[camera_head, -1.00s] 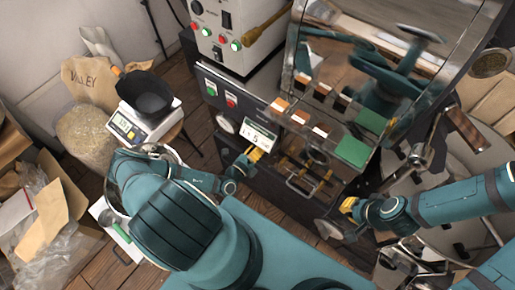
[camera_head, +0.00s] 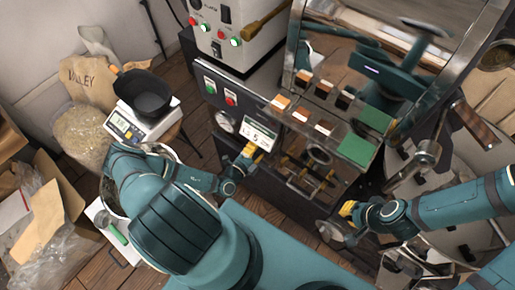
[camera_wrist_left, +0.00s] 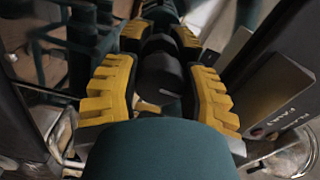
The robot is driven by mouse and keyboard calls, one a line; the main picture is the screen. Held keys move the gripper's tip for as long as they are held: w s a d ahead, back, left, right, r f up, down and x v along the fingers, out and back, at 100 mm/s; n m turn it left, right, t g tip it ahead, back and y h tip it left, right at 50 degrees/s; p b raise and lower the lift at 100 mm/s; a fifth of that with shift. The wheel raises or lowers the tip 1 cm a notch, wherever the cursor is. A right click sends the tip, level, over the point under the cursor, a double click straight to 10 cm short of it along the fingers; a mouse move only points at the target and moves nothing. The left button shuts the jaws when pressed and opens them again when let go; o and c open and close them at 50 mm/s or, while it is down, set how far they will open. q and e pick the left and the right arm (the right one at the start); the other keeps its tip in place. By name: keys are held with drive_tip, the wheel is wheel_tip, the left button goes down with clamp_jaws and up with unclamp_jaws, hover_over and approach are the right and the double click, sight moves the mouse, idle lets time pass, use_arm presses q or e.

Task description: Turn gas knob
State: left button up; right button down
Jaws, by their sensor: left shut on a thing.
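A black ribbed knob (camera_wrist_left: 160,75) shows in the left wrist view between the yellow finger pads of my left gripper (camera_wrist_left: 160,62). The pads close on it from both sides. In the head view my left gripper (camera_head: 249,151) is at the front of the dark roaster panel (camera_head: 236,107), just below the small display (camera_head: 259,134). There the gripper hides the knob, and its turn angle cannot be told. My right gripper (camera_head: 347,209) is at the machine's lower right, with small yellow fingertips showing. Its opening is not clear.
A tray of colour samples (camera_head: 325,108) and a green card (camera_head: 356,150) sit above the panel. A scale (camera_head: 140,122) with a black pan (camera_head: 146,94) stands at left, beside a bean bag (camera_head: 95,85).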

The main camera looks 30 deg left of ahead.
use_arm(q)
drive_tip(key=shift+n, duration=0.3)
idle(0.4)
drive_tip(key=o, duration=1.2)
drive_tip(key=s, duration=0.8)
drive_tip(key=s+a, duration=0.1)
drive_tip(key=s, duration=0.3)
drive_tip(key=shift+w+d, duration=0.1)
